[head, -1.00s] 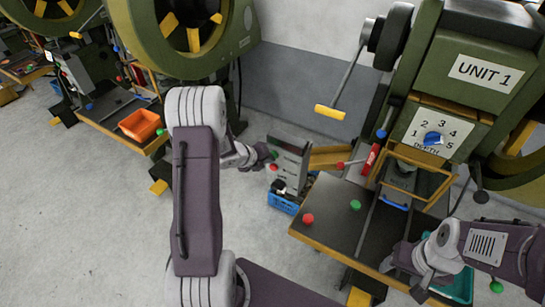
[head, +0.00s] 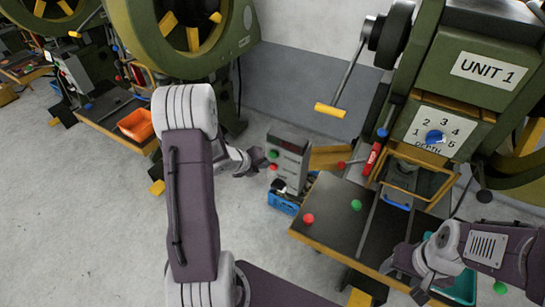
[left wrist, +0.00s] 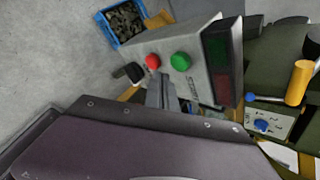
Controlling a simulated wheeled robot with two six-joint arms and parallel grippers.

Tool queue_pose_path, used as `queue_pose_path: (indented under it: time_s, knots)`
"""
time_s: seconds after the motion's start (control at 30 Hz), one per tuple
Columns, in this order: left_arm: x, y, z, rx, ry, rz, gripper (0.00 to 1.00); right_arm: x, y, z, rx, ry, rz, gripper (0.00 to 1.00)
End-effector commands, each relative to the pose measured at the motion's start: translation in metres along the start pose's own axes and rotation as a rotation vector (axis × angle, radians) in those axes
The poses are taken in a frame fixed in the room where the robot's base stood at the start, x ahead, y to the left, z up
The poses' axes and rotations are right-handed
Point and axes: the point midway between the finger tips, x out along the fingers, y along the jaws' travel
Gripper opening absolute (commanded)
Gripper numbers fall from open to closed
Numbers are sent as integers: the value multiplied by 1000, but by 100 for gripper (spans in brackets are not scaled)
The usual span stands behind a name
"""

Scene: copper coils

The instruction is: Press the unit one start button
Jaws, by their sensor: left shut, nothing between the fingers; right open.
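The grey control box (head: 290,160) stands left of the press marked UNIT 1 (head: 487,70). Its face carries a green button (head: 273,154) and a red button (head: 273,167). My left gripper (head: 261,158) is shut and empty, its tips close to the box's buttons. In the left wrist view the green button (left wrist: 180,61) and red button (left wrist: 152,62) lie just beyond my fingertips (left wrist: 166,84). I cannot tell whether the tips touch the box. My right gripper (head: 404,264) is open over the table's right front, by a teal bin (head: 462,288).
The black work table (head: 330,210) bears another red button (head: 308,218) and green button (head: 356,204). A blue crate (head: 283,203) sits below the control box. A yellow-handled lever (head: 330,110) hangs above. A second press with an orange bin (head: 136,124) stands at left.

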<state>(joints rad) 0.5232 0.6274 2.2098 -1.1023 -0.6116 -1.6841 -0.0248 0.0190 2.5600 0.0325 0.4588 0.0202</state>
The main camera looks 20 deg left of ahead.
Motion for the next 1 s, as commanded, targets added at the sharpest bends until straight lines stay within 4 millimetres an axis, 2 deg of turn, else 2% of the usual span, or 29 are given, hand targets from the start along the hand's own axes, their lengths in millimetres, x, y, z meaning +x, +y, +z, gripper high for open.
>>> queue_pose_path:
  time_s: [0.4, 1.0]
  knots:
    - [-25, 19, -19, 0, -1, 0, 0, 14, 0, 1, 0, 0, 0, 60]
    - [-26, 19, -19, 1, 0, -1, 0, 13, 0, 1, 0, 0, 0, 60]
